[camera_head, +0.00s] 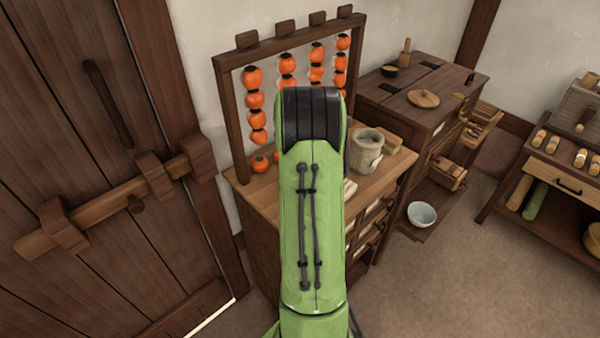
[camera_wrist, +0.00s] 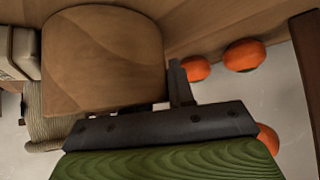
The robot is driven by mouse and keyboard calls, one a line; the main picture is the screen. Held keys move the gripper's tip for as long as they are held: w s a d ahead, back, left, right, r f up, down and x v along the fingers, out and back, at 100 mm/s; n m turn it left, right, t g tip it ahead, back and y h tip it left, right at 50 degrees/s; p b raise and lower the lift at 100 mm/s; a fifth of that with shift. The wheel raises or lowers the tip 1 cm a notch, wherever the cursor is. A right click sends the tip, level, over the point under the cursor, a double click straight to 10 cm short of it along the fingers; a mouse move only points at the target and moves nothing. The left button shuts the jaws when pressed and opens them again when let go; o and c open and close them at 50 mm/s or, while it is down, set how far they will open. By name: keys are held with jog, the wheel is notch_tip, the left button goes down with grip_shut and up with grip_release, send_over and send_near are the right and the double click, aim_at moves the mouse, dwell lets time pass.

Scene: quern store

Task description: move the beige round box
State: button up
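A brown-beige, smooth wooden piece with a rounded outline (camera_wrist: 105,60), which looks like the round box, fills the upper left of the wrist view, very close to my gripper. One dark finger of my gripper (camera_wrist: 180,85) stands at its right side, touching or nearly so. The other finger is hidden, so I cannot tell whether the gripper grips it. In the head view my green arm hides my gripper and the box, over the wooden cabinet top (camera_head: 262,196).
A grey-beige jar (camera_head: 366,148) stands right of my arm. Orange fruits hang from a wooden rack (camera_head: 226,118) behind; loose ones (camera_head: 260,164) lie on the cabinet. A darker cabinet with a round lid (camera_head: 423,98) stands further right. A pale bowl (camera_head: 422,214) is low down.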

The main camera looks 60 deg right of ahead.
jog(key=o, duration=0.4)
